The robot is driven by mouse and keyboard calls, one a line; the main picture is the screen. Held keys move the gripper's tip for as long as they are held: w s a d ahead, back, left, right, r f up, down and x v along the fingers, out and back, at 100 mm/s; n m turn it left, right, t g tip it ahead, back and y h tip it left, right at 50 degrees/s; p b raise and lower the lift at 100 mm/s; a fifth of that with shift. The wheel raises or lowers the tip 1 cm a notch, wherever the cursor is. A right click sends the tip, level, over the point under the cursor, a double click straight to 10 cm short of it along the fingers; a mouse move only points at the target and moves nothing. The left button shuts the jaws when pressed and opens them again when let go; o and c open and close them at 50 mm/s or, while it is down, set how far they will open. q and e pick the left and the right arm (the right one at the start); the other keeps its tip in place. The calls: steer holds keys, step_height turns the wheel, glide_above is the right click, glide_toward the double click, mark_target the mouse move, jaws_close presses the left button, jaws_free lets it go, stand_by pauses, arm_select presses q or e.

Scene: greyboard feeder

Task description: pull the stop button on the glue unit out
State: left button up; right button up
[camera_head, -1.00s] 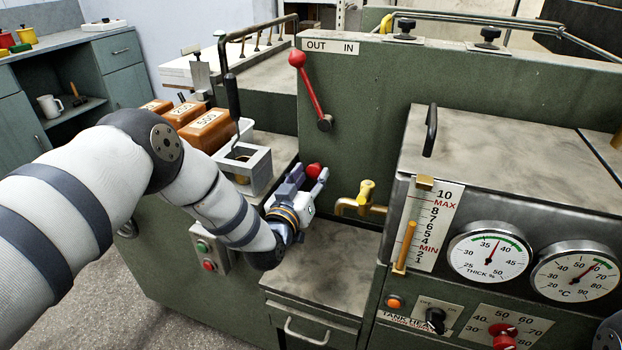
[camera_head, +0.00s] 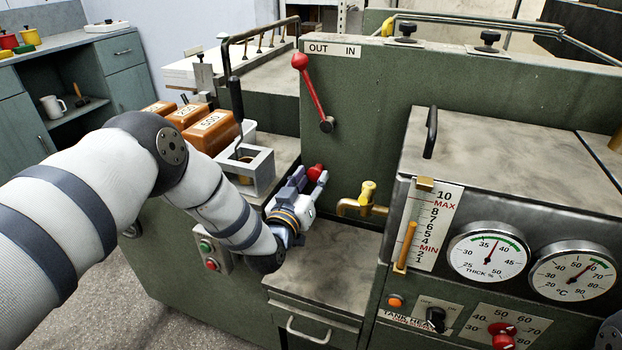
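The stop button is a red mushroom-shaped knob (camera_head: 316,172) low on the green upright panel, to the left of the brass tap. My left gripper (camera_head: 310,180) reaches up to it from below left. One finger is at the left of the knob and the light one at its right, so the knob shows between or just behind the fingertips. Whether the fingers press on it I cannot tell, and its stem is hidden. My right gripper is not in view.
A brass tap (camera_head: 361,201) sticks out close to the right of my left gripper. A red-knobbed lever (camera_head: 313,90) hangs above it. A grey square bracket (camera_head: 245,168) is to the left. A bare metal shelf (camera_head: 325,270) lies below.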

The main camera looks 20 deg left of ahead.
arm_select(q)
steer(key=s, duration=1.2)
steer(key=shift+a, duration=0.2)
steer(key=s+f+m+g+p, duration=0.1)
steer(key=s+f+g, duration=0.35)
steer(key=s, duration=0.35)
steer(key=s+d+f+g+p, duration=0.1)
steer(key=s+f+g+p, duration=0.1)
steer(key=s+f+g, duration=0.45)
steer(key=s+f+m+g+p, duration=0.1)
steer(key=s+f, duration=0.3)
steer(key=s, duration=0.6)
steer(key=s+a+r+g+p, duration=0.1)
steer(key=s+g, duration=0.3)
steer(key=s, duration=0.7)
steer(key=s+a+r+g+p, duration=0.1)
steer(key=s+g, duration=0.3)
steer(key=s, duration=0.8)
steer(key=shift+a+r+g+y, duration=0.3)
steer(key=shift+a, duration=0.35)
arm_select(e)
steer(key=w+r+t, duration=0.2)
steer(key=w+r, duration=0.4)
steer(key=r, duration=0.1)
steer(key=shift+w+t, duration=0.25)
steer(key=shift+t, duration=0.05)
